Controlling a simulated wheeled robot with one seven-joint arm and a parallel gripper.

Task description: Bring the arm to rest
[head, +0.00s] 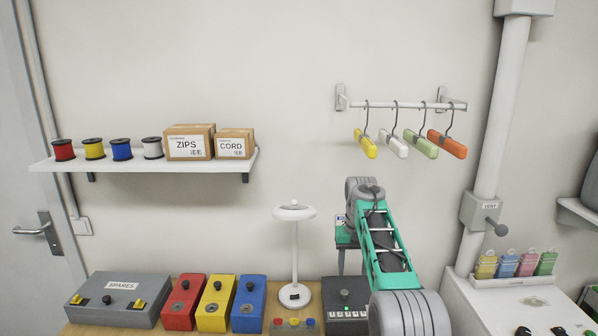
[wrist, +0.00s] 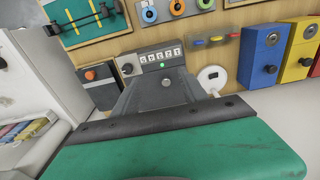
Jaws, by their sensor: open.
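My arm rises from the lower right of the head view, with a green link and grey joints, and bends over at its far end. My gripper (head: 353,258) hangs down there, partly hidden behind the arm, above a dark control box (head: 347,296) on the bench. In the wrist view the green gripper body fills the bottom, and the gripper (wrist: 160,80) is open. The control box, with its row of keys and a lit green light, shows beyond it. I see nothing held.
The bench below holds a white lamp (head: 295,250), blue (head: 249,302), yellow (head: 216,302) and red (head: 184,300) boxes, and a grey SPARES box (head: 118,298). Coloured hangers (head: 396,146) hang from a wall rail to the upper right. A pipe (head: 499,120) and white cabinet (head: 480,308) stand right.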

